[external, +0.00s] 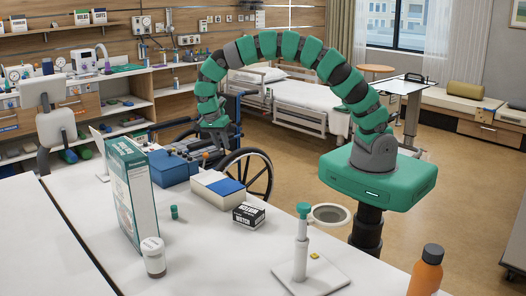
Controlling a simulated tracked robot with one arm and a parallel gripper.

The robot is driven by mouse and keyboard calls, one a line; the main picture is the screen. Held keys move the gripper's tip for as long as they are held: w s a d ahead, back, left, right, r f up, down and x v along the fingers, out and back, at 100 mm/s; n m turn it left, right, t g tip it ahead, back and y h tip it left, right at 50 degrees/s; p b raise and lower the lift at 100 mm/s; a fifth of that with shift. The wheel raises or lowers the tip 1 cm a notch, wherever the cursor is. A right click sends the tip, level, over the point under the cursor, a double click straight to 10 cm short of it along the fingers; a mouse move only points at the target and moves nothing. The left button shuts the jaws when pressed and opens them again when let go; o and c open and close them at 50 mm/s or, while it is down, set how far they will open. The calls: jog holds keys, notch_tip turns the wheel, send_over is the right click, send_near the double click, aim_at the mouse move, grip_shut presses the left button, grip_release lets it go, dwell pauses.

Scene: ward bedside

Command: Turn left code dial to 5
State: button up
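My green segmented arm arches over to the left and comes down behind the table items. My gripper (213,150) is at its lower end, dark and small, above and behind a white box with a blue panel (218,188). I cannot make out its fingers or whether they are apart. A blue box (172,168) stands just left of the white one, with small dark and brownish parts near its top. No code dial or number can be read at this size, so I cannot tell which part is the left dial or its setting.
A wheelchair (258,175) is behind.

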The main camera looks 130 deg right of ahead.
jog(key=w+d+n+t+b, duration=0.1)
jog(key=d+n+b, duration=0.1)
jog(key=n, duration=0.4)
jog(key=n+t+h+b, duration=0.1)
jog(key=n+t+b, duration=0.7)
jog(key=n, duration=1.7)
send_near(190, 157)
jog(key=shift+g, duration=0.7)
jog(key=b+x, duration=0.1)
jog(key=x, duration=0.2)
jog(key=w+b+x, duration=0.1)
jog(key=x, duration=0.3)
jog(key=shift+d+f, duration=0.15)
